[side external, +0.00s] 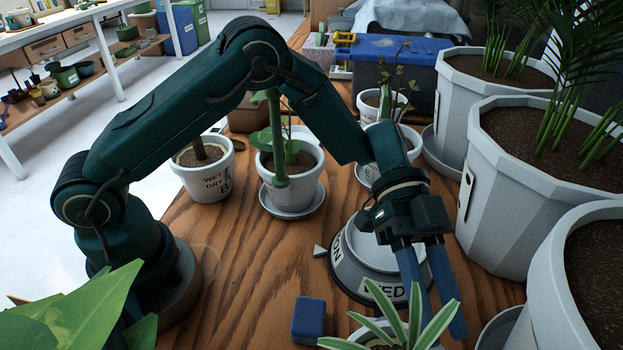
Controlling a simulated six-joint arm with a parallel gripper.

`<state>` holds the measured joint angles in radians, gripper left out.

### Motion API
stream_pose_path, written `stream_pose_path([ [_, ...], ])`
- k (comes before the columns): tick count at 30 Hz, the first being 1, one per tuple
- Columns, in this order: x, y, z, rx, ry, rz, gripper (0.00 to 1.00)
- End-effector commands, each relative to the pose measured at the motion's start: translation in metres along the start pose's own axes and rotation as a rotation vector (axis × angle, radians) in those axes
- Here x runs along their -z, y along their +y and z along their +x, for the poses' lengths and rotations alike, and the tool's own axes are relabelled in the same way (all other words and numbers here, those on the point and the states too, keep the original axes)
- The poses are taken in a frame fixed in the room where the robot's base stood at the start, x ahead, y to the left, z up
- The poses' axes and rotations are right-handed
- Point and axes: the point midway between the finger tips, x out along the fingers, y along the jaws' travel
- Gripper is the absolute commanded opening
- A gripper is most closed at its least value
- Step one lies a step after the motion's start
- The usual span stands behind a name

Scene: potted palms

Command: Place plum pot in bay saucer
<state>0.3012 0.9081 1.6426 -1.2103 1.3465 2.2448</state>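My gripper (442,322) points down at the lower right. No pot or saucer can be read as plum or bay. A white pot (207,188) at the left has partly legible lettering, "WET", "DRY" and "BA". A white pot (303,183) stands in a grey saucer (297,212) in the middle. Another white pot (370,172) stands behind my forearm.
Large planters (505,195) line the right side. A blue-lidded bin (395,50) stands behind. Wooden table (230,262) is bare at centre left.

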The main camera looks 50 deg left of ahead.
Motion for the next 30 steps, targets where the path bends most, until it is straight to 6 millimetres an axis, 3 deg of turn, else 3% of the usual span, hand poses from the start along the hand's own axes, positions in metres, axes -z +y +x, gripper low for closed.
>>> stream_pose_path([
  [4, 0.000, -0.001, -0.034, 0.008, 0.000, 0.002, 0.35],
  [9, 0.035, 0.010, -0.043, 0.002, -0.001, 0.008, 0.35],
  [18, 0.061, 0.020, -0.055, 0.005, -0.009, -0.007, 0.35],
  [23, 0.060, 0.035, -0.066, 0.058, -0.104, -0.122, 0.35],
  [30, 0.036, 0.082, -0.099, 0.337, -0.348, -0.491, 0.35],
])
